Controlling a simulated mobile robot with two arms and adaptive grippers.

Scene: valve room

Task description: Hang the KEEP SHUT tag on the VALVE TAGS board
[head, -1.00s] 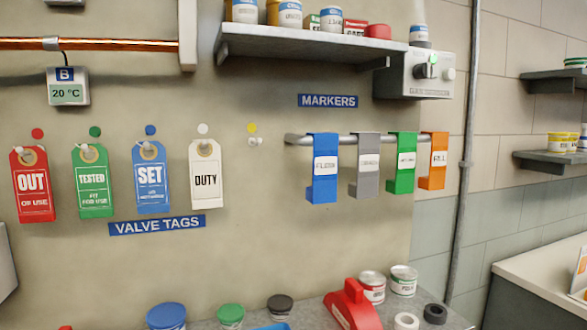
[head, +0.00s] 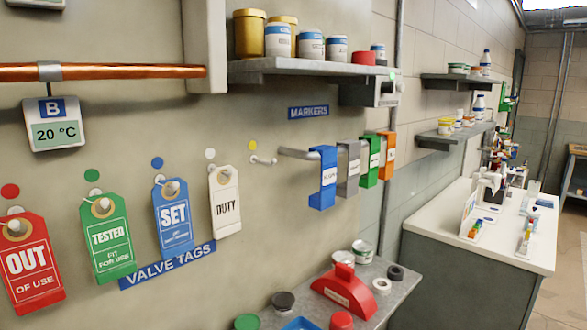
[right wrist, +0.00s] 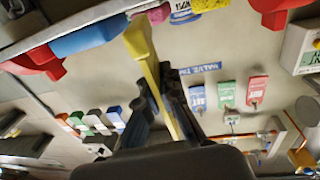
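The VALVE TAGS board is on the wall in the head view, above its blue label (head: 167,266). Red OUT (head: 30,262), green TESTED (head: 107,238), blue SET (head: 173,218) and white DUTY (head: 225,203) tags hang there on pegs. To their right, a bare peg (head: 263,160) sticks out below a yellow dot (head: 253,145). In the right wrist view, my right gripper (right wrist: 162,100) has its dark fingers closed around a yellow tag (right wrist: 143,50), seen nearly edge-on; its lettering cannot be read. The tag is clear of the peg. My left gripper is not in view.
Blue, grey, green and orange markers (head: 323,178) hang on a rail right of the bare peg. A shelf (head: 300,66) with jars juts out above. A worktop (head: 372,275) with cans and a red holder lies below. A white counter (head: 480,225) stands at right.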

